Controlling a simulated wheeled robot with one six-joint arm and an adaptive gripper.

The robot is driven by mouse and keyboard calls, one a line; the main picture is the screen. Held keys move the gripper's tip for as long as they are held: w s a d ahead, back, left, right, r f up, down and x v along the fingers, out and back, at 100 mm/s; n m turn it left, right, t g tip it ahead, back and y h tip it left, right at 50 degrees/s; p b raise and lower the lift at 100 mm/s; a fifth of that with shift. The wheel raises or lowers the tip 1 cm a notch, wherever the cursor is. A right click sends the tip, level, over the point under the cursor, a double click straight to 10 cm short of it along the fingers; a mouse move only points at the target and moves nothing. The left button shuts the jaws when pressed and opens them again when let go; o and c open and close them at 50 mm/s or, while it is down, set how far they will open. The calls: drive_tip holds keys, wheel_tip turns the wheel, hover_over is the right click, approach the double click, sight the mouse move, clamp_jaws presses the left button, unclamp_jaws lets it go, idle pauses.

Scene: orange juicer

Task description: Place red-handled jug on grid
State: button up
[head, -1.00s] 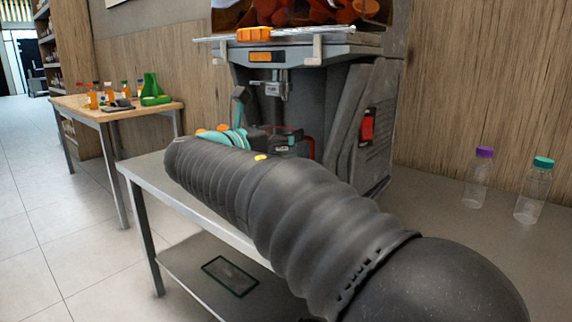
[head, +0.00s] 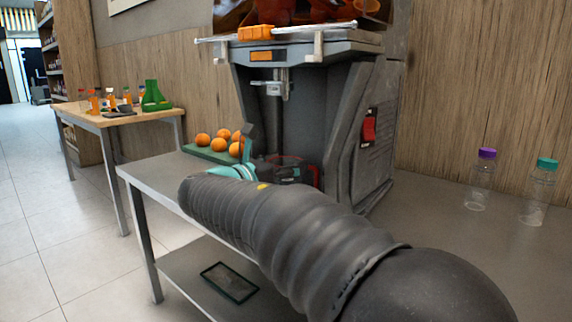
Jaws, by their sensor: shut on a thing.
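The red-handled jug (head: 290,168) is a dark see-through vessel with red parts. It is low in the open bay of the grey juicer (head: 368,135), below the metal spout (head: 281,88). My gripper (head: 256,162) is at the jug's left side and shut on it. The black arm sleeve and teal wrist hide much of the gripper and the jug's lower part. The grid is hidden behind my arm, so I cannot tell whether the jug touches it.
A green tray with several oranges (head: 218,144) lies left of the juicer on the grey table (head: 148,178). Two clear bottles, purple-capped (head: 480,182) and teal-capped (head: 538,193), stand at right. A wooden table (head: 140,116) with bottles stands at the back left.

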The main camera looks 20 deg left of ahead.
drive_tip(key=shift+f, duration=0.1)
drive_tip(key=o, duration=1.5)
drive_tip(key=shift+o, duration=0.2)
drive_tip(key=shift+s+a, duration=0.1)
drive_tip(key=shift+s, duration=0.05)
drive_tip(key=p+v, duration=0.1)
drive_tip(key=v, duration=1)
drive_tip(key=shift+s, duration=0.35)
drive_tip(key=shift+a, duration=0.1)
